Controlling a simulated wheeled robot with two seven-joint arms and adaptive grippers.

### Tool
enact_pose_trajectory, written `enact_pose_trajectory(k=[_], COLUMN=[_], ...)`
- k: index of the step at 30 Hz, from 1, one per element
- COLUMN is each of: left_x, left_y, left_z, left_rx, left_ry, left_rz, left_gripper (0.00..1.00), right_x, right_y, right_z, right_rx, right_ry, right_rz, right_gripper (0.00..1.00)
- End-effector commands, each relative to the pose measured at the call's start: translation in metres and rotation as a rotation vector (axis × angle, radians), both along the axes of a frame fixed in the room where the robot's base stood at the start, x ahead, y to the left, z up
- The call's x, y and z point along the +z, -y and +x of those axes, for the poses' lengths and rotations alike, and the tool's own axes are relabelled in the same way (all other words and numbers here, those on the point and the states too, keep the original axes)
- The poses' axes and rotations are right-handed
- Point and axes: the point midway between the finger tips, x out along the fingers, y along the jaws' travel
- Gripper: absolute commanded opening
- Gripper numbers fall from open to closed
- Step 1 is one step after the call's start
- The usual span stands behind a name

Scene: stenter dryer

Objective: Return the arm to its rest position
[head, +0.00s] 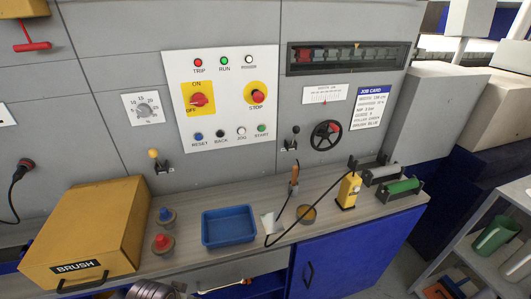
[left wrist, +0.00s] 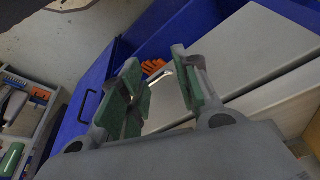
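My left gripper (left wrist: 156,58) shows in the left wrist view with its two green-padded fingers apart. No object is visible between the fingers. Behind them are a blue cabinet front (left wrist: 92,95) with a dark handle, pale grey panels, and some orange items (left wrist: 153,66) in a dark blue recess. In the head view, a dark rounded part at the bottom edge seems to belong to my arm; no gripper can be made out there. My right gripper is in neither view.
The worktop (head: 185,262) holds a yellow brush box (head: 90,230), a blue tray (head: 228,227), a yellow device (head: 348,190) and rollers (head: 400,187). A control panel (head: 222,98) is behind. A blue cabinet (head: 345,255) is below; a shelf rack (head: 480,240) stands at right.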

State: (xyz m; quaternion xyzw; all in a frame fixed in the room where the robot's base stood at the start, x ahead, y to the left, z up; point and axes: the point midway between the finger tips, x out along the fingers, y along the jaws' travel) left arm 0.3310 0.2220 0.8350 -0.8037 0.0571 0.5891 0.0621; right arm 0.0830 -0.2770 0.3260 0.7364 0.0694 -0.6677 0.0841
Motion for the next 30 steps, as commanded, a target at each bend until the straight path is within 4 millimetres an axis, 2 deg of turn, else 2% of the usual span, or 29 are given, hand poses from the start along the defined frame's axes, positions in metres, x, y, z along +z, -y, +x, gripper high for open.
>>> enact_pose_trajectory(k=[7,11,20,30], left_x=[-0.034,-0.061,-0.140,-0.227], left_y=[0.001,0.002,0.002,0.000], left_z=[0.007,0.011,0.013,0.000], left_rx=[-0.003,-0.004,-0.009,-0.014], left_ry=[-0.012,-0.020,-0.045,-0.075], left_rz=[0.002,0.003,0.005,0.010], left_gripper=[0.32,0.32,0.32,0.32], right_x=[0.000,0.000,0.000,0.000], right_y=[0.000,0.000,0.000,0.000], right_z=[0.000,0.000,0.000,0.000], right_rx=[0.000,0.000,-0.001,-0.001], right_ry=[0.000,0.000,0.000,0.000], right_rz=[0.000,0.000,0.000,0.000], right_gripper=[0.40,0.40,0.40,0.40])
